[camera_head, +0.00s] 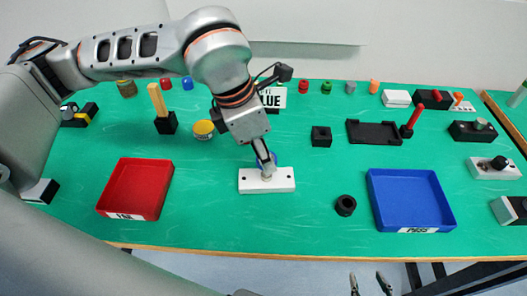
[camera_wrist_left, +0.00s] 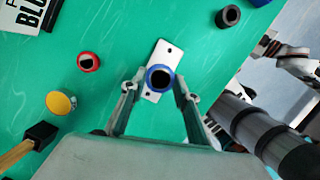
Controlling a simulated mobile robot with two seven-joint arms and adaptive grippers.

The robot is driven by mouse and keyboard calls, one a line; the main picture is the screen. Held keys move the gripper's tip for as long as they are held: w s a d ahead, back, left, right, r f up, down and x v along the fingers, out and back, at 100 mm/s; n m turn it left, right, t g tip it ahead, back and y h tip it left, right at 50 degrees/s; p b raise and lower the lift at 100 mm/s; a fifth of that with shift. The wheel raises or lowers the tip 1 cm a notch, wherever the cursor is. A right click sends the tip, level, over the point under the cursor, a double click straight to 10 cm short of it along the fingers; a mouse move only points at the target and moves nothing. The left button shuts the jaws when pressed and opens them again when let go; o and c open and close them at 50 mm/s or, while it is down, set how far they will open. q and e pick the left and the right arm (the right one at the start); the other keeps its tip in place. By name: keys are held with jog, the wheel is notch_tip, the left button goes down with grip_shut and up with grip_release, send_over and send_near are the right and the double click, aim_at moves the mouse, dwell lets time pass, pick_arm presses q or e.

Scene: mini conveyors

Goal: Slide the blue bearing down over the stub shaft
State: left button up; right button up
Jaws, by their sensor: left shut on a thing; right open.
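The blue bearing (camera_wrist_left: 160,78) is a ring with a dark centre, between the fingertips of my left gripper (camera_wrist_left: 157,88). The block also shows under the bearing in the wrist view (camera_wrist_left: 165,52). The stub shaft is mostly hidden by bearing and fingers; I cannot tell whether the ring is around it. My right gripper (camera_head: 370,285) is open and empty at the bottom edge.
A red tray (camera_head: 152,162) lies left of the block and a blue tray (camera_head: 440,190) right. A yellow-topped jar (camera_head: 203,129) and a red ring (camera_wrist_left: 88,62) are nearby. Green table is clear around the block.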

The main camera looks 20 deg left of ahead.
pick_arm(q)
jog(key=shift+b, duration=0.35)
pick_arm(e)
jog(key=shift+s+f, duration=0.15)
jog(key=shift+f, duration=0.35)
dwell(0.7)
pick_arm(q)
jog(key=shift+f+b, duration=0.9)
jog(key=shift+f, duration=0.4)
pick_arm(e)
jog(key=shift+s+f, duration=0.25)
jog(key=shift+f, duration=0.4)
jog(key=shift+s+f, duration=0.2)
jog(key=shift+f, duration=0.45)
pick_arm(q)
jog(key=o, duration=1.2)
jog(key=shift+r, duration=0.15)
jog(key=v, duration=1.1)
jog(key=shift+s+a+r, duration=0.1)
jog(key=shift+a+r, duration=0.05)
jog(key=shift+r, duration=0.25)
